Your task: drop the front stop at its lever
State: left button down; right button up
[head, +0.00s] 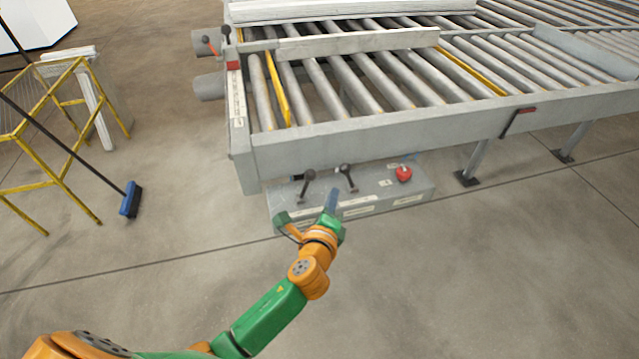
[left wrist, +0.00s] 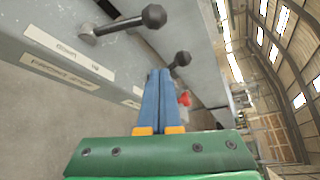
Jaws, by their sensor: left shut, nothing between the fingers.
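A grey control box (head: 385,190) below the conveyor's front rail carries two levers with black knobs, a left lever (head: 305,186) and a right lever (head: 347,179). In the left wrist view the near lever (left wrist: 125,24) stands by a label (left wrist: 60,73) that seems to read "front stop", with a smaller position label (left wrist: 68,52) beside it. The other lever's knob (left wrist: 182,59) shows beyond my fingertips. My left gripper (head: 333,193) is shut and empty at the box, its blue fingers (left wrist: 160,74) between the two levers in the picture. Contact with either lever cannot be told. My right gripper is out of view.
A red button (head: 403,173) sits on the box to the right of the levers. The roller conveyor (head: 400,130) overhangs behind; yellow bars (head: 284,105) lie between its rollers. A yellow rack (head: 60,105) and a blue-headed broom (head: 131,199) stand left. Floor in front is clear.

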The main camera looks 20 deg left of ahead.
aim_at(320, 206)
pick_arm(q)
jog(key=x, duration=0.3)
jog(key=shift+w+a+f, duration=0.1)
jog(key=shift+w, duration=0.3)
jog(key=shift+s+a+r+p, duration=0.2)
jog(key=shift+a+r+p, duration=0.2)
jog(key=shift+a+p, duration=0.2)
jog(key=shift+s+a+r+p, duration=0.25)
jog(key=shift+a+r+p, duration=0.25)
jog(key=shift+p, duration=0.1)
jog(key=shift+s+a+r, duration=0.1)
jog(key=shift+s+a, duration=0.3)
jog(key=shift+a, duration=0.2)
jog(key=shift+w+d, duration=0.1)
jog(key=shift+w, duration=0.05)
